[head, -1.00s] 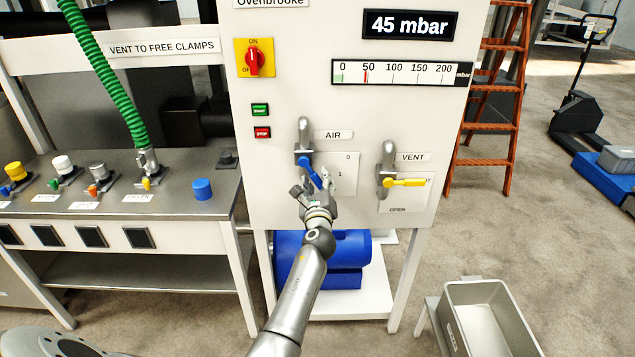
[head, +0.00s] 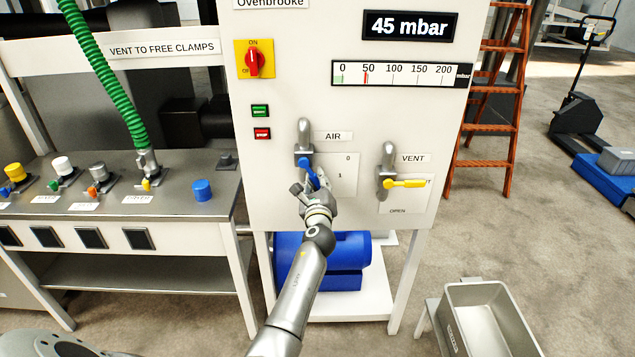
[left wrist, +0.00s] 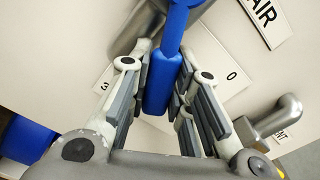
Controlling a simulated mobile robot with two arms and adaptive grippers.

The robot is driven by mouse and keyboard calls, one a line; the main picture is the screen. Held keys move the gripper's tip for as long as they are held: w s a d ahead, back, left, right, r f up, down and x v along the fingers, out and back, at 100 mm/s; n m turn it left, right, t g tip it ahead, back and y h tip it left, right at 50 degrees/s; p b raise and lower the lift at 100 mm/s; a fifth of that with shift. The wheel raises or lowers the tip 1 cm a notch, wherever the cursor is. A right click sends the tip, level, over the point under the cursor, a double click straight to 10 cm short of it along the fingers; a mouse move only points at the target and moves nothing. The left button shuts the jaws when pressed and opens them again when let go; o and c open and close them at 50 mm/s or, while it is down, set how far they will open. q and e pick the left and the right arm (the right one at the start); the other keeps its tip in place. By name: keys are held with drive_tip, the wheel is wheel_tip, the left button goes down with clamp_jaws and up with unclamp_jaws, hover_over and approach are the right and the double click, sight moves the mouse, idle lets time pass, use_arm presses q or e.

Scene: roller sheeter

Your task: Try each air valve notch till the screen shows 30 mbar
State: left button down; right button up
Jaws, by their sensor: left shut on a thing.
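The blue air valve handle (head: 307,167) slants down and to the right from its grey valve body, under the AIR label (head: 333,136). My left gripper (head: 314,187) is shut on this handle, which also shows between the fingers in the left wrist view (left wrist: 161,85). On the notch plate (head: 345,163) the head view shows 0 and 1; the left wrist view shows 0 and 3. Other marks are hidden by the gripper. The screen (head: 410,26) reads 45 mbar. The gauge (head: 400,73) has its red mark near 50. My right gripper is not in view.
The vent valve with a yellow handle (head: 405,184) is close to the right of my gripper, its handle level. A bench (head: 150,207) with clamp valves stands left, a grey bin (head: 474,293) at lower right. Start and stop buttons (head: 261,122) are at the panel's left.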

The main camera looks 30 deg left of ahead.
use_arm(q)
drive_tip(key=shift+d, duration=0.1)
drive_tip(key=shift+w+d+r+n+b, duration=0.25)
drive_tip(key=shift+d+n+b, duration=0.1)
drive_tip(key=shift+n, duration=0.4)
drive_tip(key=shift+w+d+r+n+b, duration=0.2)
drive_tip(key=shift+n+b, duration=0.1)
drive_tip(key=shift+n, duration=0.45)
drive_tip(key=shift+w+d+r+n+b, duration=0.15)
drive_tip(key=shift+d+r+n+b, duration=0.2)
drive_tip(key=shift+n, duration=0.4)
drive_tip(key=shift+w+d+r+n+b, duration=0.15)
drive_tip(key=shift+r+n, duration=0.25)
drive_tip(key=shift+n, duration=0.35)
drive_tip(key=c, duration=1.3)
unclamp_jaws()
drive_tip(key=shift+r, duration=0.1)
drive_tip(key=shift+s, duration=0.2)
